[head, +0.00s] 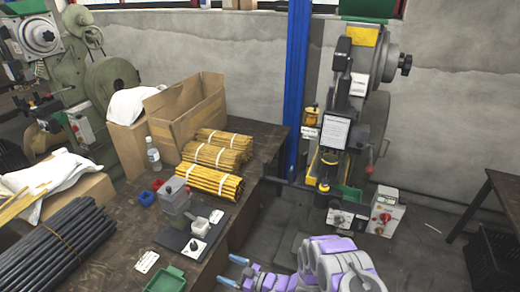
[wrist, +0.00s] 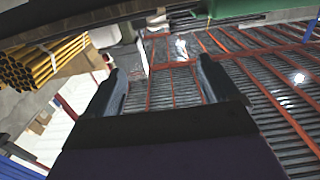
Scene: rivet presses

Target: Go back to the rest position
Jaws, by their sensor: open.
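My gripper (head: 234,270) shows at the bottom centre of the head view, beside the right edge of the workbench, with part of my purple and grey arm behind it. In the wrist view my gripper (wrist: 158,80) has its two dark fingers well apart. Nothing is between them, so it is open and empty. Behind the fingers the wrist view shows a ceiling-like surface with red beams, and the view is tilted.
A dark workbench (head: 118,262) on the left carries yellow rod bundles (head: 208,182), black rods (head: 55,250), a cardboard box (head: 188,112), a bottle (head: 153,155) and a small grey device (head: 180,205). Floor right of my arm is clear.

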